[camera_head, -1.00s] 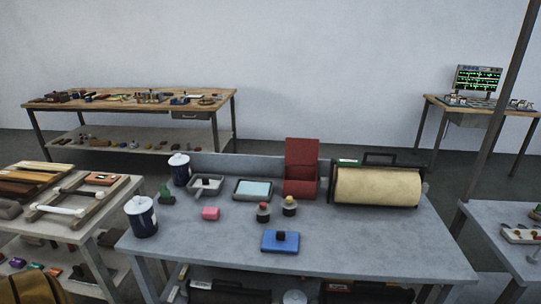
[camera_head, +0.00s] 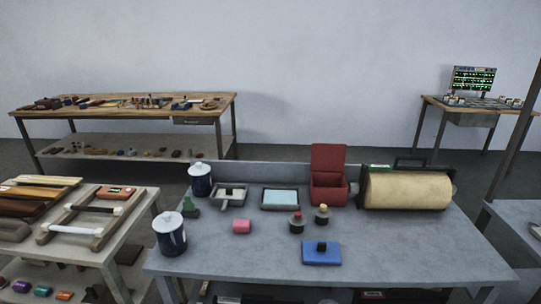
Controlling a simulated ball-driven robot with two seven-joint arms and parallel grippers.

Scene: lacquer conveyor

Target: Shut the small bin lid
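A small red bin (camera_head: 328,191) stands near the back edge of the grey table, left of a large cream roll. Its red lid (camera_head: 328,159) is raised upright at the back, so the bin is open. What is inside the bin cannot be made out. Neither of my grippers is in view.
On the grey table (camera_head: 400,254), the cream roll (camera_head: 408,191) stands right of the bin. The table's front right is clear.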

